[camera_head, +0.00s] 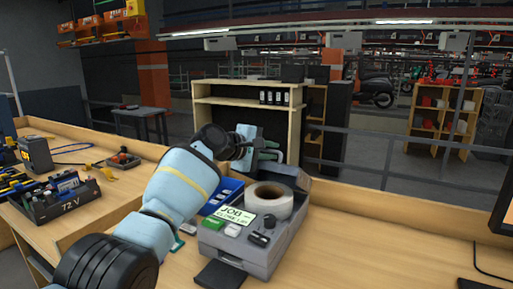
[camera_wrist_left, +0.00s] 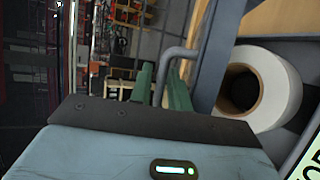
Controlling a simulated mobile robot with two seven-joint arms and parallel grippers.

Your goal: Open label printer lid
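The grey label printer (camera_head: 245,245) stands on the wooden bench, with a white label roll (camera_head: 268,202) exposed inside it. Its grey lid (camera_head: 286,172) is raised at the back, behind the roll. My left gripper (camera_head: 268,154) is at the raised lid, beyond the roll. In the left wrist view, the green fingers of my left gripper (camera_wrist_left: 163,92) have the curved grey lid handle (camera_wrist_left: 178,51) between them, with little gap showing. The roll (camera_wrist_left: 262,90) is to the right of the fingers there. My right gripper is not in view.
A blue bin (camera_head: 222,194) stands just left of the printer, partly behind my left arm. A black tray of parts (camera_head: 62,198) and a boxy device (camera_head: 35,155) are on the left bench. The bench right of the printer is clear up to a monitor (camera_head: 503,212).

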